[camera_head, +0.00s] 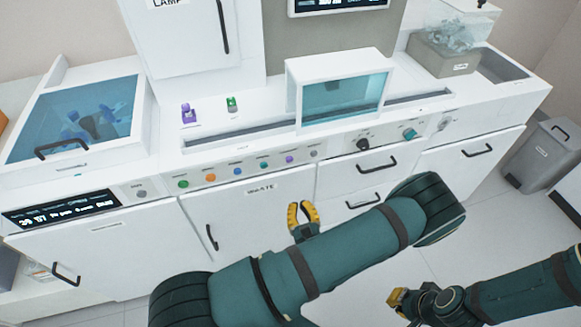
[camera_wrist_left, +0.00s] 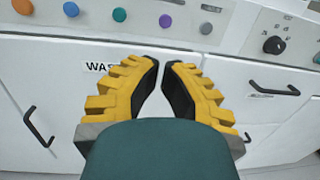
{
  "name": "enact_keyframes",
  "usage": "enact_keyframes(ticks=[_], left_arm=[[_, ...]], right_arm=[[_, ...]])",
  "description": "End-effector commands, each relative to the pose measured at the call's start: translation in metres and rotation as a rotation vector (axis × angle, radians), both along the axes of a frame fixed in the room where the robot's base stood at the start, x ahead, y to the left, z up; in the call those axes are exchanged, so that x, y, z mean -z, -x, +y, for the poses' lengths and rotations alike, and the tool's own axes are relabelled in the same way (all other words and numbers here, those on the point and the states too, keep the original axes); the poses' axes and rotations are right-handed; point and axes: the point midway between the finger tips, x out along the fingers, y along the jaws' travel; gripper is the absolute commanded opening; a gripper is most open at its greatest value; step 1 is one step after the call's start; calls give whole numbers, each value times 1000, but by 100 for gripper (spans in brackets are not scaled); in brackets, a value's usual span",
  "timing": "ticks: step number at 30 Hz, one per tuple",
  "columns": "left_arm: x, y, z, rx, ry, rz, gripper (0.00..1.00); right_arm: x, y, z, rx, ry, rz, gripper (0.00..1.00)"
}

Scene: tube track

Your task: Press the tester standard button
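In the left wrist view the teal button (camera_wrist_left: 119,14) and second purple button (camera_wrist_left: 165,20) are near the top edge. My left gripper (camera_head: 302,208) is below the row and apart from it, its yellow fingers spread and empty. My right gripper (camera_head: 396,298) is low, its opening unclear.
A cabinet door marked "WASTE" (camera_head: 262,188) has a black handle (camera_head: 212,237). Black and teal knobs (camera_head: 363,144) sit to the right on the panel. A glass-fronted box (camera_head: 340,92) stands on the counter. Purple and green items (camera_head: 188,113) lie behind the buttons. A grey bin (camera_head: 541,152) stands right.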

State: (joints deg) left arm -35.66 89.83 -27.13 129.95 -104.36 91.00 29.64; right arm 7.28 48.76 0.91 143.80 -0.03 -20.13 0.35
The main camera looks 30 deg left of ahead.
Motion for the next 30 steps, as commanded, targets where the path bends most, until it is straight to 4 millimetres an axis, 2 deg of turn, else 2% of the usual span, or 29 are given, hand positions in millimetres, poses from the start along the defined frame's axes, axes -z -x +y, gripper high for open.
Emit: enact_keyframes(ticks=[8,22,30], left_arm=[[-1,-11,12,-5,1,-1,0],[-7,-72,75,-7,0,-2,0],[-10,-94,96,-4,0,0,0]], right_arm=[[1,0,0,0,0,0,0],[8,2,0,-3,-1,5,0],[12,2,0,-4,-2,6,0]])
